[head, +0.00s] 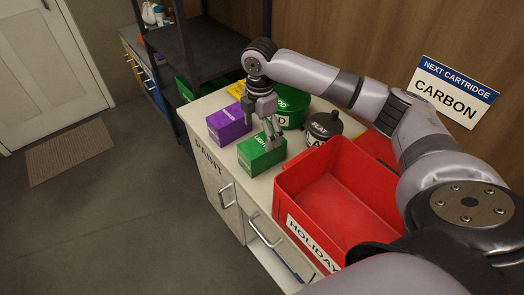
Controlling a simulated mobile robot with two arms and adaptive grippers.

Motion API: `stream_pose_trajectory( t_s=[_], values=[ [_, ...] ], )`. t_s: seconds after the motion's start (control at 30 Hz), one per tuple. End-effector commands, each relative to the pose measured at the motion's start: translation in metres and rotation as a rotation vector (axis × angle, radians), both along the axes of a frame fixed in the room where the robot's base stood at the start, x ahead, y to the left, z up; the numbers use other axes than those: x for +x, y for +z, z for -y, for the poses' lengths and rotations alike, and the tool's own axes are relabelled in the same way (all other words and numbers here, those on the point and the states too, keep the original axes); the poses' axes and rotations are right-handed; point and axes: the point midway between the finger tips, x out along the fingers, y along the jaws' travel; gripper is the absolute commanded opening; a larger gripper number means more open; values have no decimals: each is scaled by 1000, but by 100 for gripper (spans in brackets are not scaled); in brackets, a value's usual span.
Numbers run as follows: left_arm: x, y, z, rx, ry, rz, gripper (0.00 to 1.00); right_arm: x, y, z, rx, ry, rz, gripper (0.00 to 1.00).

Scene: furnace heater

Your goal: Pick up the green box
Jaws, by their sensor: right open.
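The green box (261,157) sits on the white cabinet top, near its front edge, with white lettering on it. My right gripper (272,141) points down at the green box, with its fingers open at the box's top and right side. I cannot tell whether the fingers touch it. The right arm reaches in from the right side of the head view. My left gripper is not in view.
A purple box (229,124) stands left of the green box. A red bin (336,195) labelled HOLIDAY is to the right. A dark shelf (205,45) rises at the back left.

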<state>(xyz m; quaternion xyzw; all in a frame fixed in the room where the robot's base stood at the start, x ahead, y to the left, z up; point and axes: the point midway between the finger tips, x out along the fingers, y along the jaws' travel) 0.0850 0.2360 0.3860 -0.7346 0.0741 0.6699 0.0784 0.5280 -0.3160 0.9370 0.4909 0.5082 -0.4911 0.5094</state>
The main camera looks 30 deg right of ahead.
Motion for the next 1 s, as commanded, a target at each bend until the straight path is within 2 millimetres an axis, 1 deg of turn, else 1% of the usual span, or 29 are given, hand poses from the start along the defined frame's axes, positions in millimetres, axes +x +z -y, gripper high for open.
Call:
stream_pose_trajectory(
  t_s=[0.03, 0.1, 0.2, 0.47, 0.6, 0.7, 0.83, 1.0],
  values=[
    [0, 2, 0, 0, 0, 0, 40, -1, -11, 0, 0, 0, -4, 86],
    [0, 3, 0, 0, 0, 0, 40, -1, -25, 0, -1, 0, -4, 86],
    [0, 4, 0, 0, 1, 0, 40, 0, -39, 0, 0, 1, -3, 86],
    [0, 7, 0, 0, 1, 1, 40, 0, -57, 1, 0, 0, -2, 86],
    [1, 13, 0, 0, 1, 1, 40, -2, -78, 5, 0, 0, -4, 86],
    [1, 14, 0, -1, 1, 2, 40, -1, -92, 5, 0, 1, -2, 86],
    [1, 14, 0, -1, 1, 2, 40, -1, -101, 5, 0, 2, 0, 86],
    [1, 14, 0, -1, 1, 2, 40, -1, -101, 5, -1, 2, 1, 86]
  ],
)
